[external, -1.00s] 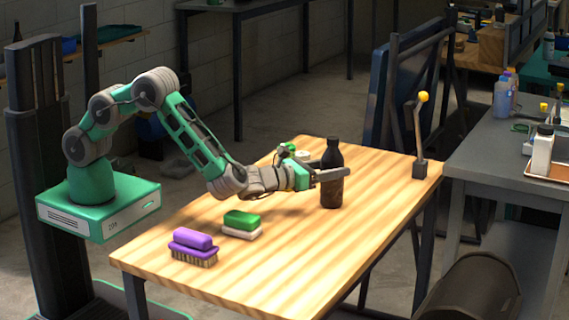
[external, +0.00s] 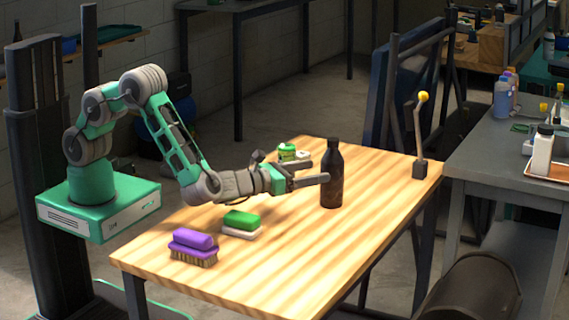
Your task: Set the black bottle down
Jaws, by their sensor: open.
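The black bottle (external: 331,180) stands upright on the wooden table (external: 290,265), right of the table's middle. My gripper (external: 309,174) is open and empty to the left of the bottle. Its fingers point right toward the bottle, with the nearer fingertip close to the bottle's side. Whether that fingertip touches the bottle I cannot tell.
A green-and-white brush (external: 240,222) and a purple brush (external: 194,242) lie on the near left of the table. A stand with a yellow knob (external: 420,150) is at the right corner. The front right of the table is clear.

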